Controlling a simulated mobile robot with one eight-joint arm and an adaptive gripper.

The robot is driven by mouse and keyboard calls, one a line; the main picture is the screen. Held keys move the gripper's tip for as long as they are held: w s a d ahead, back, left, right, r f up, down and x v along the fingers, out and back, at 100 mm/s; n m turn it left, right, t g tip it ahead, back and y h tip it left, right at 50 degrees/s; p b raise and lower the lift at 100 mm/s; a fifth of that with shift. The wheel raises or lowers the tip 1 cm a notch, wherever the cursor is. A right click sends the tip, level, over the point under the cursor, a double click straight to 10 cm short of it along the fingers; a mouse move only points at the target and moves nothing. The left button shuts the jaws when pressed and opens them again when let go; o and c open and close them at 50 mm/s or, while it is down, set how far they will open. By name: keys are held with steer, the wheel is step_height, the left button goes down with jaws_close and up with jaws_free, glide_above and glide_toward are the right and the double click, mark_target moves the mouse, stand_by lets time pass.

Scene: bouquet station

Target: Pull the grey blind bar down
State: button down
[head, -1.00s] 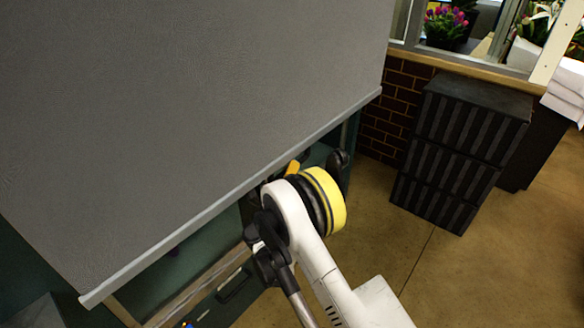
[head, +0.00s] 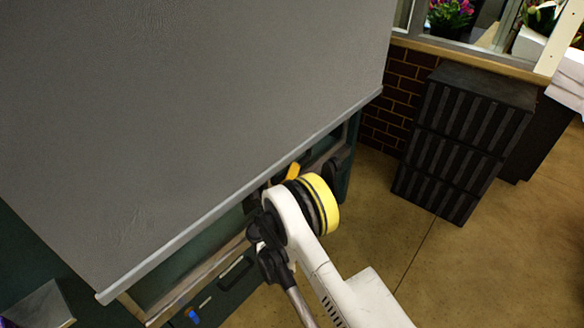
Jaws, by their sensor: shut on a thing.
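The grey blind bar (head: 180,240) is a thin pale edge along the bottom of a large grey blind (head: 200,110). It runs slanting from the lower left to the upper right in the head view. My gripper (head: 262,188) is at the bar, right of its middle, and is shut on it. My white wrist with its yellow ring hides most of the fingers, so the exact contact is not visible. The blind is pulled well down, with an opening below the bar.
A dark green cabinet with drawers (head: 225,290) stands below the blind. Stacked black crates (head: 465,140) stand at the right by a brick wall (head: 398,95). A window ledge (head: 470,57) is above. The brown floor (head: 400,260) is clear at the lower right.

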mark_target(293, 151)
steer(key=c, duration=1.6)
jaws_free()
steer(key=shift+w, duration=0.1)
step_height(293, 151, up, 10)
steer(key=shift+r, duration=0.1)
